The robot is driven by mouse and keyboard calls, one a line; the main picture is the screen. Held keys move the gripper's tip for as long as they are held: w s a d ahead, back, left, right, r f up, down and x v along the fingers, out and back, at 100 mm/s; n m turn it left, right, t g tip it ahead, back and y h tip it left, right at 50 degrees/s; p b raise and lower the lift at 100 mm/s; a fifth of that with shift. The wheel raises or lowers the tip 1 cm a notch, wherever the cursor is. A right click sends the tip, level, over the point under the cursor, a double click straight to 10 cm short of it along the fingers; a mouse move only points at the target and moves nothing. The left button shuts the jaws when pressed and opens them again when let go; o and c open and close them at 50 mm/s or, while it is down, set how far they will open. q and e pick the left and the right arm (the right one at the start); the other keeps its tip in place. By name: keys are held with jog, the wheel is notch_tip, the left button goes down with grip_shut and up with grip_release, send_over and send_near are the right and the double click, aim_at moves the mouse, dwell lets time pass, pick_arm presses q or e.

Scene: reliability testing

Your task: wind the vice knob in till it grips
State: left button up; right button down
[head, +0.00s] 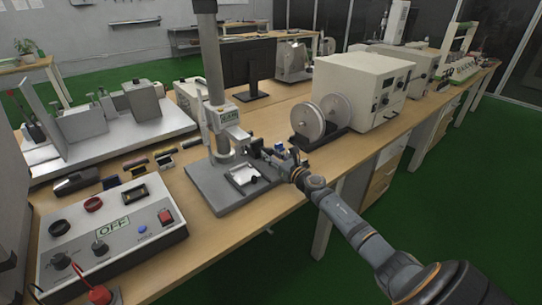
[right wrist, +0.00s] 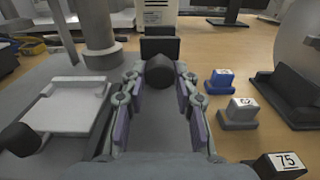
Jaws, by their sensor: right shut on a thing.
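The black round vice knob (right wrist: 160,73) is at the middle of the right wrist view, in front of a dark block (right wrist: 160,46) of the vice. My right gripper (right wrist: 160,82) has its two purple-padded fingers on either side of the knob, shut on it. In the head view my right gripper (head: 279,158) reaches in from the right, at the right edge of the grey stand base (head: 222,202). The knob is too small and covered there to make out. I cannot tell whether the vice jaws touch anything. My left gripper is not in view.
A white plate (right wrist: 72,106) with a black knob (right wrist: 20,139) is left of the fingers. Small weights, one blue (right wrist: 221,80), one grey (right wrist: 239,112), one marked 75 (right wrist: 280,164), stand close on the right. A grey column (head: 212,60) rises behind. A control box (head: 110,235) lies left.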

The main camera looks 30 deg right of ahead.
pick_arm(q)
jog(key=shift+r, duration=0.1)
pick_arm(e)
jog(key=shift+m+p, duration=0.35)
jog(key=shift+m, duration=0.75)
jog(key=shift+r+m+p, duration=0.1)
jog(key=shift+m+p, duration=0.2)
jog(key=shift+m, duration=0.6)
jog(key=m+p, duration=0.1)
jog(key=m, duration=0.1)
jog(key=shift+m, duration=0.4)
jog(key=m+p, duration=0.1)
jog(key=m, duration=0.2)
jog(key=shift+a+m, duration=0.1)
jog(key=shift+m, duration=0.2)
jog(key=m+p, duration=0.3)
jog(key=m, duration=0.2)
jog(key=shift+r, duration=0.1)
pick_arm(q)
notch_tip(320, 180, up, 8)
jog(key=p, duration=0.2)
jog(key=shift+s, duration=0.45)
pick_arm(e)
jog(key=shift+m, duration=2)
